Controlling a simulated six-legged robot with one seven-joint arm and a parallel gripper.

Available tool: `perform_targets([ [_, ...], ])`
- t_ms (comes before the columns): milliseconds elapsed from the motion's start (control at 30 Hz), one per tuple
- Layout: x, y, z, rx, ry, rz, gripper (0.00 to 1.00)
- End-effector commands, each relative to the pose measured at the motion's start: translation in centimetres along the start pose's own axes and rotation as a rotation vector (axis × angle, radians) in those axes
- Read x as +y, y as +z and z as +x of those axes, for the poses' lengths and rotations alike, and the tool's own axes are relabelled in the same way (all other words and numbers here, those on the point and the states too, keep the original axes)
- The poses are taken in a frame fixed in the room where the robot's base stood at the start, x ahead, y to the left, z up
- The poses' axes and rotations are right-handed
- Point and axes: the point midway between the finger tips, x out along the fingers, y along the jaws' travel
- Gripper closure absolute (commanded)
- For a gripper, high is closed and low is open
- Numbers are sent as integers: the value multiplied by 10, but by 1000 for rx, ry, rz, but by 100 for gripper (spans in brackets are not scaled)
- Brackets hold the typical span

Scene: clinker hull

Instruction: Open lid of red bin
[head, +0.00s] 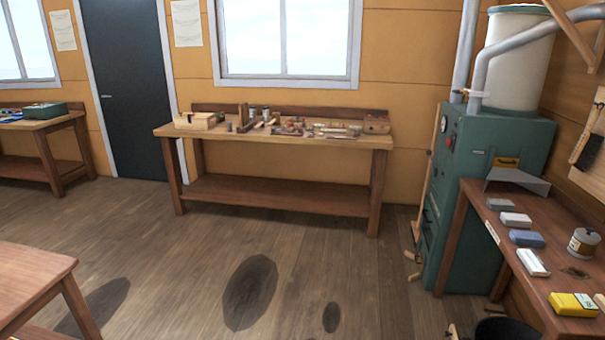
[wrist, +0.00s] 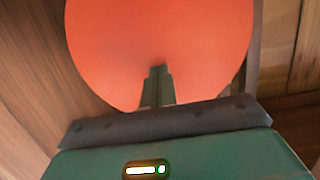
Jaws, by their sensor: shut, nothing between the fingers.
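A large, smooth, round orange-red surface (wrist: 160,35) fills the upper middle of the wrist view; it looks like the lid of the red bin. Its top edge is cut off by the frame, and no hinge or handle shows. My gripper (wrist: 157,72) is shut and empty, its fingertips in front of the lower part of this surface. I cannot tell whether they touch it. The lid's state, open or closed, cannot be told from this view. The head view shows neither the red bin nor my gripper.
In the head view a workbench (head: 280,196) with tools stands at the back wall. A green machine (head: 480,165) and a side bench (head: 500,250) with several blocks are on the right. A dark bucket (head: 497,330) sits at the lower right.

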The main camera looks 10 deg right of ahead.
Motion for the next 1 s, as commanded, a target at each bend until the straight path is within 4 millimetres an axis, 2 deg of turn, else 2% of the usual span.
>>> perform_targets([
  [100,0,-3,6,1,0,0,100],
  [233,0,-2,-1,0,-1,0,100],
  [800,-1,10,-77,-1,-2,-2,100],
  [1000,0,12,-94,0,0,0,100],
])
